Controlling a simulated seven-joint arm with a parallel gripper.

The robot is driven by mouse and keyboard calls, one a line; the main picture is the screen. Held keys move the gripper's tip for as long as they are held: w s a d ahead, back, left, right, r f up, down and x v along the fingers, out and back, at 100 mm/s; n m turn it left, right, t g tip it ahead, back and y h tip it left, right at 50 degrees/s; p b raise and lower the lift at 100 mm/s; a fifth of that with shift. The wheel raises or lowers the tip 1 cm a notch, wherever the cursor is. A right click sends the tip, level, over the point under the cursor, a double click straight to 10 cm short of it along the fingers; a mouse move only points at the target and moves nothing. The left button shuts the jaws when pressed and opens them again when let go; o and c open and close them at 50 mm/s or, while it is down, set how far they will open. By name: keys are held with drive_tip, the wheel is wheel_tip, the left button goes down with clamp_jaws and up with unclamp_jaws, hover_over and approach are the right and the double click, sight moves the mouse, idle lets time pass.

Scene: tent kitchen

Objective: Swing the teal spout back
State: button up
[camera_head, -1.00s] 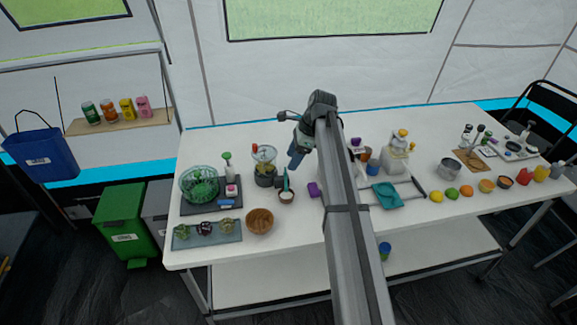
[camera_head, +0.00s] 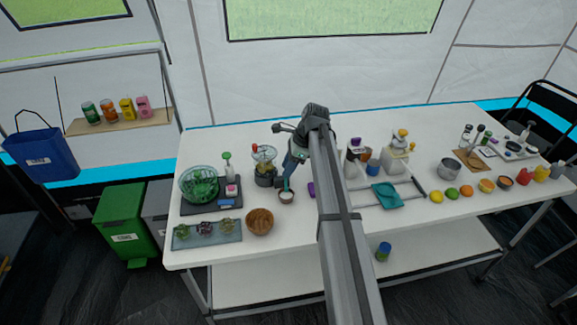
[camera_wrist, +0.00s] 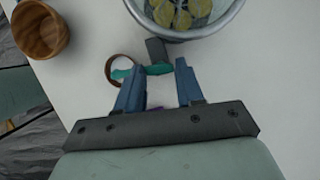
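The teal spout (camera_head: 286,184) shows as a small teal piece beside the clear fruit-filled vessel, above a small cup (camera_head: 286,197). In the wrist view the teal spout (camera_wrist: 158,69) joins a dark grey block (camera_wrist: 157,50) at the vessel's rim, and some teal shows over the brown-rimmed cup (camera_wrist: 110,81). My gripper (camera_head: 289,170) is low, just right of the vessel, pointing down. In the wrist view my gripper (camera_wrist: 161,66) has its blue fingers apart, with teal showing between the tips. I cannot tell whether they touch it.
The clear vessel (camera_head: 265,158) with yellow fruit stands close to my fingers. A wooden bowl (camera_head: 259,222) is in front, and a green glass bowl (camera_head: 199,184) is left. A purple item (camera_head: 312,189) lies right, partly behind my arm.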

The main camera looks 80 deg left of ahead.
clamp_jaws()
drive_tip(key=shift+n, duration=0.3)
drive_tip(key=n, duration=0.1)
drive_tip(key=n+h, duration=0.1)
drive_tip(key=shift+a+n, duration=0.25)
drive_tip(key=shift+n, duration=0.15)
drive_tip(key=n+h, duration=0.1)
drive_tip(key=n, duration=0.2)
drive_tip(key=shift+a+n+h, duration=0.15)
drive_tip(key=shift+n+h, duration=0.15)
drive_tip(key=n, duration=0.2)
drive_tip(key=n+t+h, duration=0.1)
drive_tip(key=n, duration=0.1)
drive_tip(key=shift+s+a+t, duration=0.1)
drive_tip(key=shift+s+t, duration=0.05)
drive_tip(key=shift+t, duration=0.15)
drive_tip(key=shift+s+n+t+h, duration=0.15)
drive_tip(key=shift+n+t+h, duration=0.35)
drive_tip(key=shift+n, duration=1.3)
